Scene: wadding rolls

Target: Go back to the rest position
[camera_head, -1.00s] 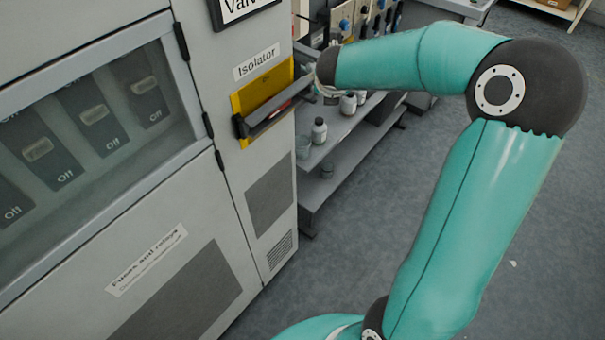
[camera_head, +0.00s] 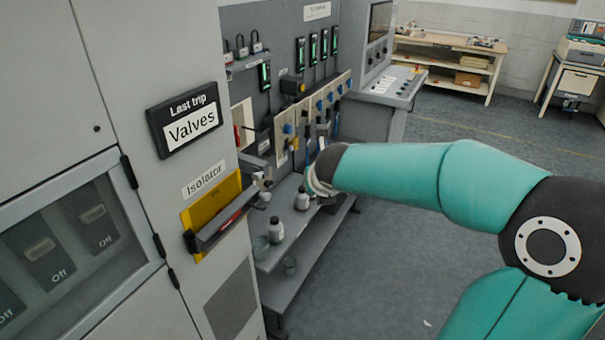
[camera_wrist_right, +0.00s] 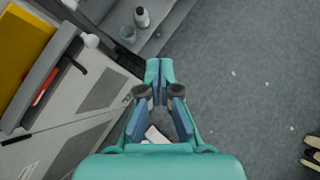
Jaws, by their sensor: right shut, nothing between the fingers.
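My right gripper (camera_wrist_right: 160,78) is shut and empty in the right wrist view, its teal fingertips together over the grey floor. In the head view my right arm comes in from the right, and its wrist hides most of the gripper. The yellow isolator plate (camera_head: 212,213) with its dark lever bar (camera_head: 222,222) and red strip is on the grey cabinet, left of my wrist and apart from it. The bar also shows at the upper left of the right wrist view (camera_wrist_right: 38,85). My left gripper is in neither view.
The cabinet (camera_head: 215,95) fills the left side, with a "Last trip Valves" sign (camera_head: 185,120). Bottles (camera_head: 276,230) stand on a low shelf (camera_head: 300,240) behind the isolator. A wooden bench (camera_head: 450,55) stands at the back.

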